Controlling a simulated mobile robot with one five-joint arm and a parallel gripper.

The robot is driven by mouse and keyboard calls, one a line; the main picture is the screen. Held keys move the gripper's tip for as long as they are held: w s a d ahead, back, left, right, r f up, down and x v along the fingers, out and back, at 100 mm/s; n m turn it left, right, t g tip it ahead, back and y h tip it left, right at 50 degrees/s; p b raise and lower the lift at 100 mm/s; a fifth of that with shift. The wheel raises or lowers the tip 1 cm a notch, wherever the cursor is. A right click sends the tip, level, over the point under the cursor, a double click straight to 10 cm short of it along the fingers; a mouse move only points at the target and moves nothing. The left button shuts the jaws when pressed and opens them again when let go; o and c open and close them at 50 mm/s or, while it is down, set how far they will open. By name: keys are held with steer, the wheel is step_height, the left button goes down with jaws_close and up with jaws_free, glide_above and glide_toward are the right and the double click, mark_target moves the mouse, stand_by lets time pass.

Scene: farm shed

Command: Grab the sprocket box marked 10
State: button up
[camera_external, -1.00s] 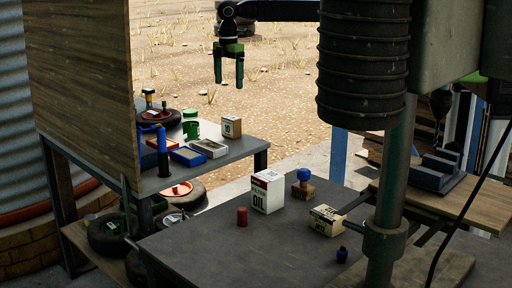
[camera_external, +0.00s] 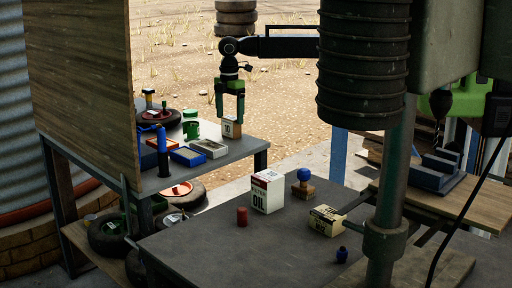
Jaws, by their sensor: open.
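A small tan box (camera_external: 231,132) with a white label stands near the right corner of the grey shelf table (camera_external: 225,155). The mark on its label looks like 10 but is too small to read surely. My gripper (camera_external: 230,118) points straight down at it, with green fingers apart. The fingertips are at the height of the box's upper part, one on each side in the picture. Whether they touch the box cannot be told. The fingers partly cover the top of the box.
A white-topped tray (camera_external: 209,148), a blue box (camera_external: 187,156) and a green mug (camera_external: 191,130) stand left of the tan box. An oil filter box (camera_external: 267,191), a red can (camera_external: 242,216) and a cream box (camera_external: 326,220) are on the front table (camera_external: 215,240). A wooden panel (camera_external: 80,80) stands at left.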

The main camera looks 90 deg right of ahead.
mark_target(230, 125)
steer(key=f+b, duration=0.4)
steer(key=f, duration=0.1)
steer(key=shift+s, duration=0.25)
steer(key=shift+r, duration=0.15)
steer(key=c, duration=1.6)
